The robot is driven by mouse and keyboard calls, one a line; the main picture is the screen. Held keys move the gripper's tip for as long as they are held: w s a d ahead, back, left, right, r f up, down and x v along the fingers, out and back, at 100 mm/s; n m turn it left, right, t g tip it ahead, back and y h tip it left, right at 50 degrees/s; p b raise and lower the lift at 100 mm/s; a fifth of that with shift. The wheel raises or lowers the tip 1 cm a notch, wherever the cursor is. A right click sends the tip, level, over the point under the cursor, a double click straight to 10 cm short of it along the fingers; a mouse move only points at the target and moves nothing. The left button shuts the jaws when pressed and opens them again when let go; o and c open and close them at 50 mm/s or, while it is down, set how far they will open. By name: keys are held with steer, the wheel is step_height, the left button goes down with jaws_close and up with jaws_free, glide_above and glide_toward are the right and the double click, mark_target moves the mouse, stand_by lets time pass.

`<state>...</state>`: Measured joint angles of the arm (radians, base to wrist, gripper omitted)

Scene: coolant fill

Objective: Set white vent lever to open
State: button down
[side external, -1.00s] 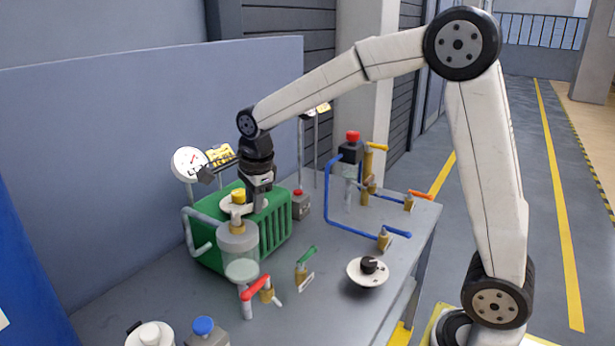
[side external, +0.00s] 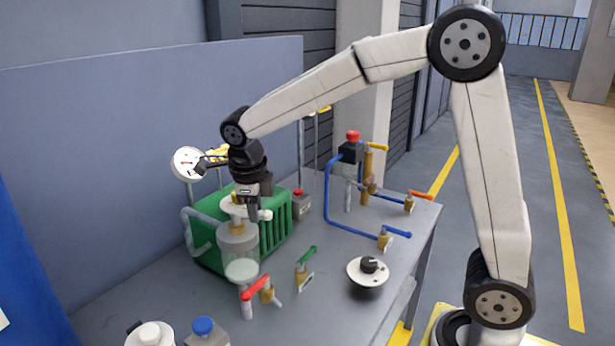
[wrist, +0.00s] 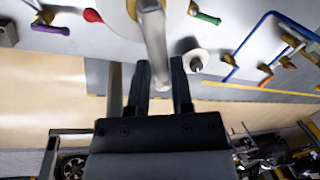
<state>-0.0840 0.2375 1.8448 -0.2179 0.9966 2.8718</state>
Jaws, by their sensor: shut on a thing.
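The white vent lever (side external: 265,215) is at the top of the clear tank (side external: 239,246), in front of the green ribbed unit (side external: 277,222). In the wrist view the white lever (wrist: 154,40) runs down from the top edge and its end lies between my fingers. My gripper (side external: 253,214) is at the lever beside the tank top and is shut on it; my gripper in the wrist view (wrist: 160,92) has a finger on each side of the lever. My fingers hide part of the lever in the side view.
A red-handled valve (side external: 257,287) and a green-handled valve (side external: 306,255) stand in front of the tank. A round dial (side external: 367,270) is to their right. Blue pipework (side external: 330,195) stands behind. A gauge (side external: 188,163) is left of my wrist.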

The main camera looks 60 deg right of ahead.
steer(key=shift+a+r+m, duration=0.15)
steer(key=shift+m, duration=0.35)
steer(key=c, duration=0.5)
jaws_free()
step_height(320, 180, up, 8)
steer(key=a, duration=0.1)
steer(key=shift+s+a+f, duration=0.2)
steer(key=shift+s+a, duration=0.05)
steer(key=shift+s, duration=0.1)
